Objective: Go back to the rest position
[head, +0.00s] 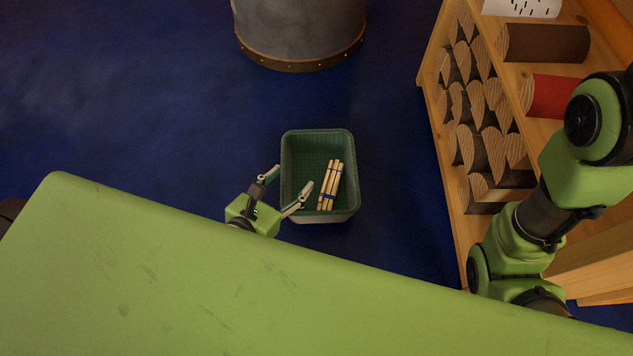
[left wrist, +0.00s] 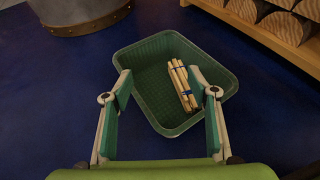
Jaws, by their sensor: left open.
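My left gripper (head: 287,190) is open and empty, low by the near left side of a green basket. In the left wrist view its two fingers (left wrist: 167,90) stand apart in front of the basket (left wrist: 150,55). In the head view the basket (head: 287,150) is on the blue floor. A bundle of pale sticks with blue bands (head: 330,186) lies inside it, and the bundle also shows in the left wrist view (left wrist: 182,84). The gripper does not touch the bundle. My right arm comes in from the right; its gripper is out of view.
A wooden shelf (head: 446,165) with stacked logs (head: 478,100) stands at the right, with a red log (head: 552,97) and a dark log (head: 545,43) on it. A grey metal tub (head: 300,28) stands at the back. The blue floor (head: 130,100) at the left is clear.

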